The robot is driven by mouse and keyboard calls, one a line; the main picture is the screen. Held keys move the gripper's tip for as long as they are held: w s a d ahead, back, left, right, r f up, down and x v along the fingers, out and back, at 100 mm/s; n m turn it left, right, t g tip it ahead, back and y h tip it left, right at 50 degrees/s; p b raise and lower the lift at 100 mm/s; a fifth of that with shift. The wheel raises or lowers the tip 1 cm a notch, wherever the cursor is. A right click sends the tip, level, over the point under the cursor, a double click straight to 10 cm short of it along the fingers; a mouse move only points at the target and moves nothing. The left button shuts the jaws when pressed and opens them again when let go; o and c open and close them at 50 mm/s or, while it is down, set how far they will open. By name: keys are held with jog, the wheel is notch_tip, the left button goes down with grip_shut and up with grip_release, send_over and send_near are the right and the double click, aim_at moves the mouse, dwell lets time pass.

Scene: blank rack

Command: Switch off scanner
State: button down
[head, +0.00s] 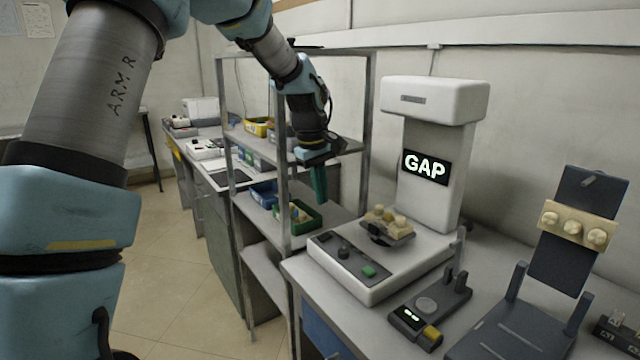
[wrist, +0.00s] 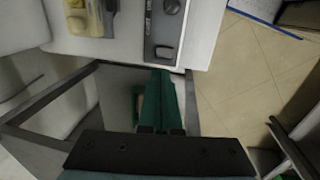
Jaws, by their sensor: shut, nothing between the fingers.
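The scanner (head: 440,105) is a tall white machine on the bench in the head view. Its dark screen (head: 425,167) is lit and reads "GAP". A grey control strip on its base (head: 375,290) has a small dark switch (head: 325,237), a round knob (head: 343,252) and a green button (head: 369,271). My gripper (head: 319,200) has green fingers, shut and empty, pointing down above and left of the strip. In the wrist view, the fingers (wrist: 161,75) reach toward the strip's end, near the switch (wrist: 164,53). I cannot tell whether they touch it.
A tan dental model (head: 388,222) sits on the scanner's stage. A metal rack (head: 372,110) with blue, yellow and green bins stands close behind my gripper. A small grey device (head: 425,305) and a dark stand with a tan model (head: 574,225) are to the right.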

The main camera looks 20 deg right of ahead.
aim_at(328, 235)
jog(key=f, duration=0.3)
jog(key=d+f+p, duration=0.1)
jog(key=f, duration=0.2)
jog(key=f+p, duration=0.1)
jog(key=f, duration=0.2)
jog(key=shift+w+d, duration=0.1)
jog(key=shift+d, duration=0.1)
